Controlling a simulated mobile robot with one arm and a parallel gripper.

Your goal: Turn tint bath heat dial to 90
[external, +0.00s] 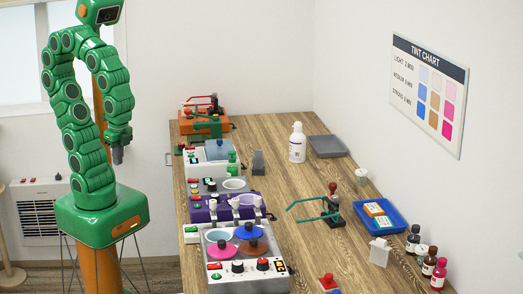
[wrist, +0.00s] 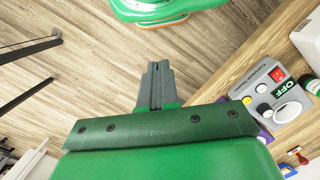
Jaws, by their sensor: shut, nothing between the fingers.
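What looks like the tint bath (external: 222,281) is a white unit at the front of the bench in the external view, with pink, blue and orange round lids on top. Its front panel carries dark dials, one near the middle (external: 237,267) and one to its right (external: 262,264). Their markings are too small to read, and I cannot tell which is the heat dial. My gripper (external: 118,159) hangs pointing down, left of the bench and well apart from the bath. In the wrist view my gripper (wrist: 157,67) is shut and empty.
A grey-panelled machine (wrist: 266,97) with a red switch, black knob and green OFF label shows right in the wrist view. Several machines line the bench's left edge. A blue tray (external: 398,222), bottles (external: 437,274) and a clamp stand (external: 331,207) stand right. Mid-bench wood (external: 275,170) is clear.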

